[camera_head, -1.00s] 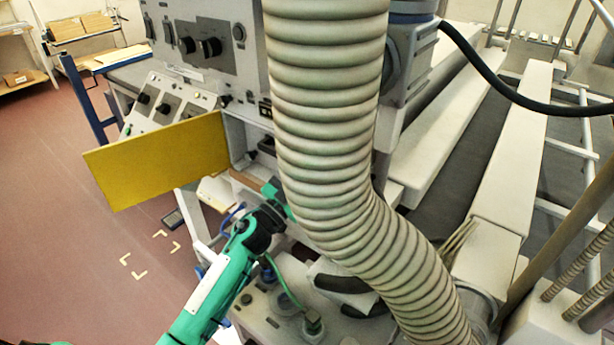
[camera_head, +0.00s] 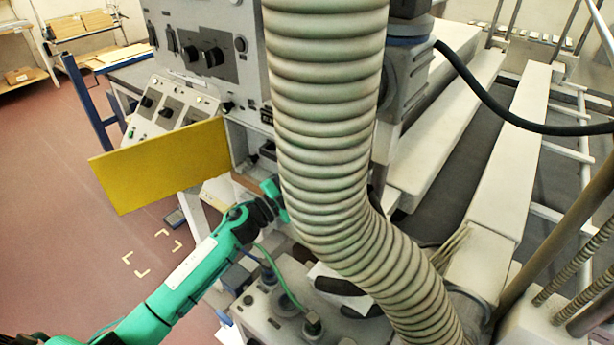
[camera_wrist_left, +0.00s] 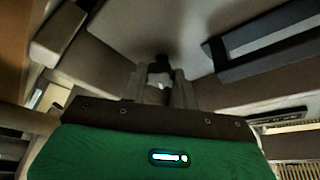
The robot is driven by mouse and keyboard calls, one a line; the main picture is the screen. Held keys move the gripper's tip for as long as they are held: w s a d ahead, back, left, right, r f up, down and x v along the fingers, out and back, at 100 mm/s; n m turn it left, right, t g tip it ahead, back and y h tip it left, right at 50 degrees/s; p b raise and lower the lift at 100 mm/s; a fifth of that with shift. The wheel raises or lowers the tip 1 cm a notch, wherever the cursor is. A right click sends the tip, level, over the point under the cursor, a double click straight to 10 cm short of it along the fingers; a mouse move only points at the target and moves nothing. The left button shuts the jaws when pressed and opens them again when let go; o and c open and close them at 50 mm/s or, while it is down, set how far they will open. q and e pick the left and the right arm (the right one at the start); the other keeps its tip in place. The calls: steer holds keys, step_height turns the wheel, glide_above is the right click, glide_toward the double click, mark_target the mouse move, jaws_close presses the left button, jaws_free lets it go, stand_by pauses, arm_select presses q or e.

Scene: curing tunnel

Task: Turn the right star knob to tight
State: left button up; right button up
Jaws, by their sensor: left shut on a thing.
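My left arm (camera_head: 185,277) comes in from the lower left, and its green hand (camera_head: 274,199) reaches behind the big ribbed hose. The hose hides the fingertips in the head view. In the left wrist view my left gripper (camera_wrist_left: 160,84) has its two fingers around a small dark knob (camera_wrist_left: 159,67) on a pale surface and is shut on it. The knob's shape and its setting are too dark and small to tell. My right gripper is in neither view.
The ribbed hose (camera_head: 325,110) crosses the head view close to the hand. An open yellow door (camera_head: 160,167) stands left of the hand, below control panels (camera_head: 208,55). A machine top with fittings (camera_head: 262,315) lies below. In the wrist view a dark bar (camera_wrist_left: 265,48) is at right.

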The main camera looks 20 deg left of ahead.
arm_select(q)
steer(key=m+p, duration=0.1)
steer(key=m+g+p, duration=0.1)
steer(key=m, duration=0.1)
steer(key=m+g+p, duration=0.1)
steer(key=m, duration=0.1)
steer(key=shift+a+r, duration=0.1)
steer(key=shift+r, duration=0.2)
steer(key=m+g+y+p, duration=0.1)
steer(key=m+p, duration=0.3)
steer(key=p, duration=0.1)
steer(key=shift+m, duration=0.4)
steer(key=shift+f+m+g+y+p, duration=0.15)
steer(key=shift+m+g+y+p, duration=0.25)
steer(key=shift+m+p, duration=0.7)
steer(key=o, duration=1)
steer(key=shift+c, duration=0.2)
steer(key=b+v, duration=0.5)
steer(key=v, duration=0.8)
steer(key=shift+s+a, duration=0.2)
steer(key=shift+s, duration=0.1)
